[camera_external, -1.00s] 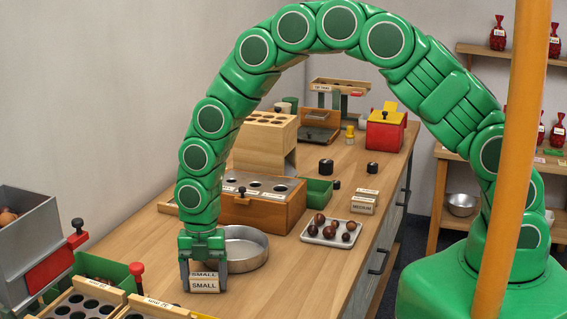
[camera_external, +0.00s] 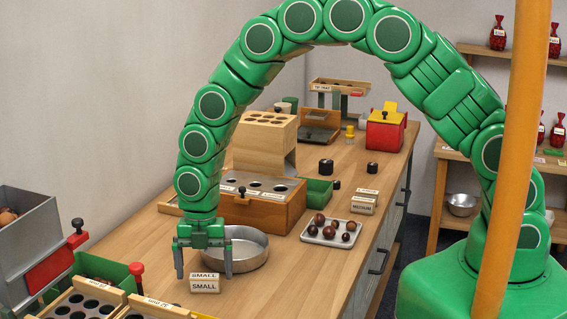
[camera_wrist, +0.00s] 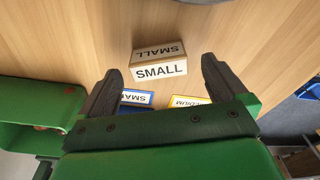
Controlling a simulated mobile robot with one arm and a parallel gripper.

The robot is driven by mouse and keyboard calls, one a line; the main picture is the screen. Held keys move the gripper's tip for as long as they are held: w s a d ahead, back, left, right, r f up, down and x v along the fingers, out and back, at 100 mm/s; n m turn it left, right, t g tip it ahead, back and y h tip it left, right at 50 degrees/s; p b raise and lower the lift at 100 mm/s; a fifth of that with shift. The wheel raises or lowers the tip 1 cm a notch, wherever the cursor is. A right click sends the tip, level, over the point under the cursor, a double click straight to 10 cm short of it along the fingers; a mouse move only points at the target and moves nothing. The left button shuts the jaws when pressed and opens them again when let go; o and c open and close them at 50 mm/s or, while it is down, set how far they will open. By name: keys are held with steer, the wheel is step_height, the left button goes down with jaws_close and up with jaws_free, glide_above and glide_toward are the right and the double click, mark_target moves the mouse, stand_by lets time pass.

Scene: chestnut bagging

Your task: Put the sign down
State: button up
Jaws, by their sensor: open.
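The sign (camera_external: 204,283), a small block marked SMALL, stands on the wooden bench top in front of the round metal pan. My gripper (camera_external: 204,274) is open, its two fingers spread, just above and behind the sign. In the wrist view the sign (camera_wrist: 159,64) lies beyond the fingertips of my gripper (camera_wrist: 163,76), with clear gaps to both fingers. Nothing is held.
The round metal pan (camera_external: 247,262) sits close behind my gripper. A green bin (camera_external: 97,268) and wooden hole trays (camera_external: 70,299) are left. Bench front right is clear.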

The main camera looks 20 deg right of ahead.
step_height(320, 180, up, 9)
steer(key=w, duration=0.1)
steer(key=shift+d+r, duration=0.2)
